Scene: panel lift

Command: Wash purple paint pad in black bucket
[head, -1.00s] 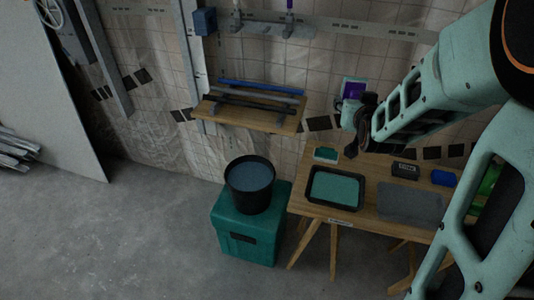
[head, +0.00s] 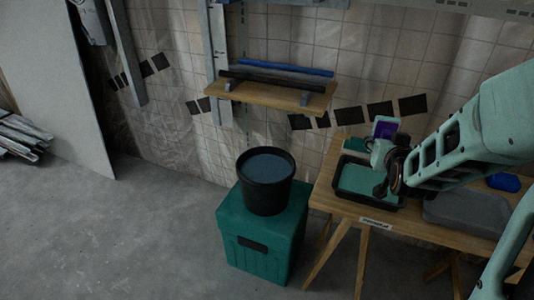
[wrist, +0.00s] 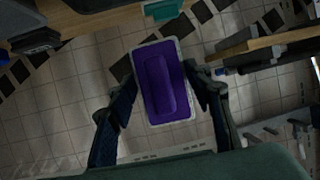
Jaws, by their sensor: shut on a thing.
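The purple paint pad (wrist: 160,84) is a flat rectangle with a pale rim. My gripper (wrist: 165,88) is shut on it, with a dark finger at each side of the pad in the wrist view. In the head view the purple pad (head: 384,129) shows at the end of my gripper (head: 382,155), above the back of the paint tray on the right table. The black bucket (head: 266,180) holds bluish water and stands upright on a green crate, left of my gripper and apart from it. The bucket is not clearly seen in the wrist view.
The green crate (head: 262,245) stands on the floor left of the wooden table (head: 340,200). A black tray with teal paint (head: 356,182) and a grey tray (head: 468,212) are on the table. A wall shelf (head: 266,93) with bars is behind the bucket. The space above the bucket is clear.

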